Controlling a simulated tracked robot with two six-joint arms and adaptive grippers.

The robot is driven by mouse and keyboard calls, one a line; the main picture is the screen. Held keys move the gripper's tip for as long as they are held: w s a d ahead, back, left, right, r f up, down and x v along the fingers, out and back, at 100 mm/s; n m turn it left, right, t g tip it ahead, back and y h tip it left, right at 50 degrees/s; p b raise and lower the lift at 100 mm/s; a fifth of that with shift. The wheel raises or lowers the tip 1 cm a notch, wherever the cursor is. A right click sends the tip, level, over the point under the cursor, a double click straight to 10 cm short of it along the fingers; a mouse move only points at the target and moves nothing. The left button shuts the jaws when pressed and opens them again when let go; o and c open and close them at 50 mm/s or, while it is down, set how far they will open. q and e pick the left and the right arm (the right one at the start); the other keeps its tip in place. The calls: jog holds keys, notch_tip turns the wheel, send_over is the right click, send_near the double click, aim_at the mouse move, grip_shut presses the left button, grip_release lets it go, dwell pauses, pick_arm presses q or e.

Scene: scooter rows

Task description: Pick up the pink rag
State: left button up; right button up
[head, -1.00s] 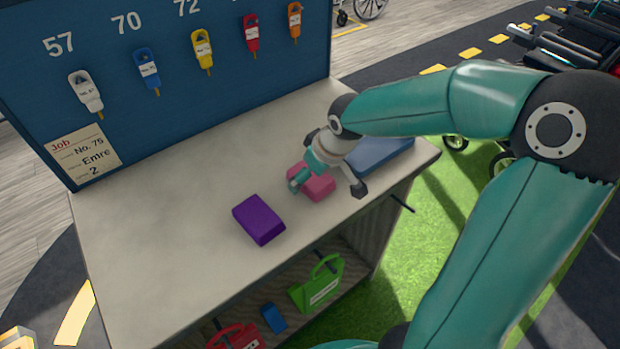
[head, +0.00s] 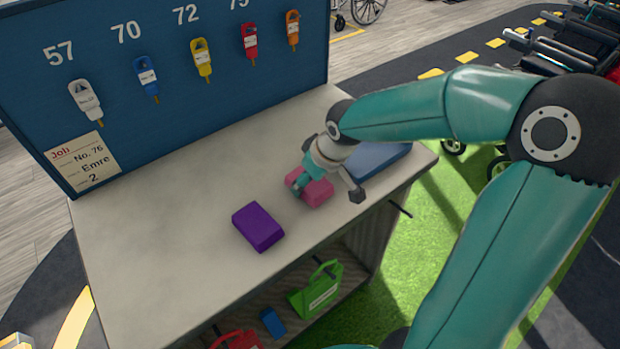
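The pink rag (head: 318,194) is a small pink block-like piece lying on the pale bench top, right of a purple block. My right gripper (head: 328,190) is over it, with one finger at the rag's left side and a dark fingertip to its right. The fingers look spread apart around the rag, and I see no grip on it. The gripper hides part of the rag. My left gripper is not in view.
The purple block (head: 258,226) lies left of the rag. A blue flat item (head: 378,160) lies behind my gripper. A blue board (head: 110,85) with hanging tags rises behind the bench (head: 150,250). The bench's left part is clear. A shelf below holds a green item (head: 318,290).

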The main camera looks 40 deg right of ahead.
notch_tip(320, 180, up, 20)
jog(key=shift+p, duration=0.45)
